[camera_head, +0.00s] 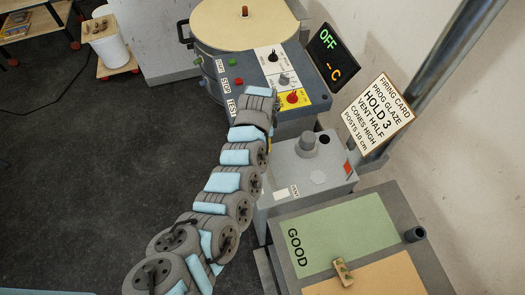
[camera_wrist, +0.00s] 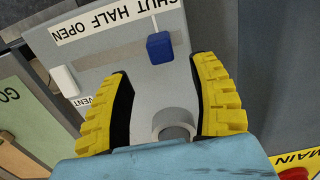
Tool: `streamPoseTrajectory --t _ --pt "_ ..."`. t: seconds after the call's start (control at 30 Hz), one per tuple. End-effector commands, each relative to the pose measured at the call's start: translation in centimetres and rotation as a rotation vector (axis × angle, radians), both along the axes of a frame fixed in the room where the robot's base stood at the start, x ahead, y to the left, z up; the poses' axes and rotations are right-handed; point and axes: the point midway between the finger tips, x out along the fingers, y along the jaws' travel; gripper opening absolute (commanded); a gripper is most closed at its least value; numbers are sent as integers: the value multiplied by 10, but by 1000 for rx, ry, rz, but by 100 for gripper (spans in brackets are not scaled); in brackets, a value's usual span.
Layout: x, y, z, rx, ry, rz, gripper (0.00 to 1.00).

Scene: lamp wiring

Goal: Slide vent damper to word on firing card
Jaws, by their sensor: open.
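The firing card (camera_head: 376,112) hangs at the right in the head view. It reads PROG GLAZE, HOLD 3, VENT HALF, CONES HIGH, POSTS 10 cm. The grey vent box (camera_head: 335,170) stands below the control panel. In the wrist view its label strip (camera_wrist: 110,22) appears upside down and reads SHUT, HALF, OPEN. A blue knob (camera_wrist: 160,45) stands beside the strip, around the HALF to SHUT side; I cannot tell its exact mark. My gripper (camera_wrist: 168,75) is open, its yellow fingers on both sides of the view and the knob beyond their tips. No contact shows.
A round pipe stub (camera_head: 307,142) rises from the box; it also shows between my fingers (camera_wrist: 173,125). The kiln panel (camera_head: 285,75) is behind, with a red knob. A green GOOD board (camera_head: 340,235) lies in front. A white tab (camera_wrist: 65,81) is near the VENT label.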

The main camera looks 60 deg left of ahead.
Motion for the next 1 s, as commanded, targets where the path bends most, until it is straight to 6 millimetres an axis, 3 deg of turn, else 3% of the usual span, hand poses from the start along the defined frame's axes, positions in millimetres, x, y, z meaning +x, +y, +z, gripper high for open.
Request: streamPoseTrajectory --t 0.6,1.0 --pt "0 -1 -63 -1 3 -2 61" --pt "0 0 -79 1 -1 0 61"
